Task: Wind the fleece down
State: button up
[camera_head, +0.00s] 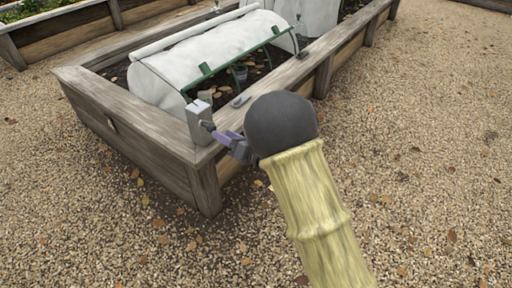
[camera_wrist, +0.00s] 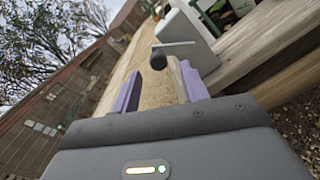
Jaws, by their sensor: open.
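The white fleece (camera_head: 185,70) drapes over a green hoop frame (camera_head: 232,64) in the raised bed. A pale roll (camera_head: 195,33) lies along its far side, and the near right side is uncovered. A light grey winder box (camera_head: 199,120) stands on the bed's near corner; it also shows in the wrist view (camera_wrist: 185,30). A dark crank grip (camera_wrist: 176,49) sticks out from it. My gripper (camera_head: 214,133) is beside the box, its purple fingers open. In the wrist view, the grip is just beyond the fingertips; I cannot tell whether they touch it.
A dark tool-like object (camera_head: 240,101) rests on the right rim. Another white cover (camera_head: 305,14) stands behind. Open gravel (camera_head: 420,150) lies to the right.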

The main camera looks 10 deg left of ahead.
jog(key=p+v, duration=0.2)
jog(key=v, duration=0.9)
jog(key=shift+s+d+p, duration=0.15)
jog(key=shift+d+p, duration=0.15)
jog(key=shift+p, duration=0.1)
jog(key=shift+c, duration=0.2)
jog(key=w+d+r+m+t+h+p, duration=0.2)
jog(key=d+r+m+h+p, duration=0.15)
jog(key=d+m+h, duration=0.45)
jog(key=w+d+r+m+t+h+p, duration=0.1)
jog(key=w+d+r+m+h+p, duration=0.25)
jog(key=d+m, duration=0.75)
jog(key=s+d+r+m+g+h+p, duration=0.2)
jog(key=s+d+r+m+g+p, duration=0.1)
jog(key=s+m, duration=0.6)
jog(key=s+d+r+m+g+h+p, duration=0.2)
jog(key=s+m, duration=0.7)
jog(key=m, duration=0.5)
jog(key=d+r+g+p, duration=0.1)
jog(key=d+g, duration=0.1)
jog(key=g, duration=0.1)
jog(key=shift+s+d+r+m+h, duration=0.3)
jog(key=shift+s+d+r+h, duration=0.05)
jog(key=shift+d, duration=0.05)
